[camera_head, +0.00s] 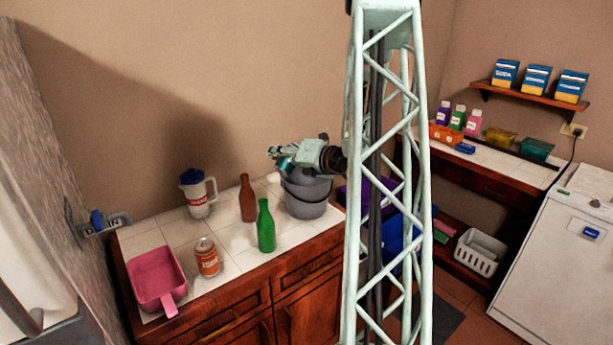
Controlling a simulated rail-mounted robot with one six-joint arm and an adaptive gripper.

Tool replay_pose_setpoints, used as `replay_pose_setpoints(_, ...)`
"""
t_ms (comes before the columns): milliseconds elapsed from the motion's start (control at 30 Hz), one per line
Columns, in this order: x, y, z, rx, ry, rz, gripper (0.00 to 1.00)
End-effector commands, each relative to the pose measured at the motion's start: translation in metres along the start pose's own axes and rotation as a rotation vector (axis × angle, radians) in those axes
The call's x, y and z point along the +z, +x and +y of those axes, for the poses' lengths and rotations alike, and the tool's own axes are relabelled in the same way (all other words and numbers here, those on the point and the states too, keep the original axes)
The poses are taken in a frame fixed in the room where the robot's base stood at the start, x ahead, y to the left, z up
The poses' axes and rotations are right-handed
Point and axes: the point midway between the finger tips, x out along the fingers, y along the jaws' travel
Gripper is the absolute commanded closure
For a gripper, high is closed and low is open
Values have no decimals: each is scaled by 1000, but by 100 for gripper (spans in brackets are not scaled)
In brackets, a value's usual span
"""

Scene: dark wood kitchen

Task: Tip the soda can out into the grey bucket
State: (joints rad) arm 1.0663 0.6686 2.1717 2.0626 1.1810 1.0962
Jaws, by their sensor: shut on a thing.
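The grey bucket (305,197) stands upright at the back right of the white tiled counter. My gripper (280,159) is above the bucket's rim, toward its left side, pointing left. It is shut on a small teal thing (287,164), mostly hidden by the fingers; it may be a can, but its shape and tilt are unclear. An orange can (207,258) with a grey top stands upright at the counter's front, well left of the bucket. The inside of the bucket is hidden, and I see no liquid falling.
A brown bottle (248,199) and a green bottle (266,228) stand left of the bucket. A white pitcher (198,195) and a pink scoop (156,279) are farther left. My lattice column hides the counter's right end.

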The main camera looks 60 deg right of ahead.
Motion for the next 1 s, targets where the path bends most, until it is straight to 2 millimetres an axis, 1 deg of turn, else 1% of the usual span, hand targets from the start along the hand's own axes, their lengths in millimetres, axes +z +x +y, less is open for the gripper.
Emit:
replay_pose_setpoints(400,4,-2,4,-43,-136,-4,90)
replay_pose_setpoints(1000,-4,1,3,-80,-252,-8,90)
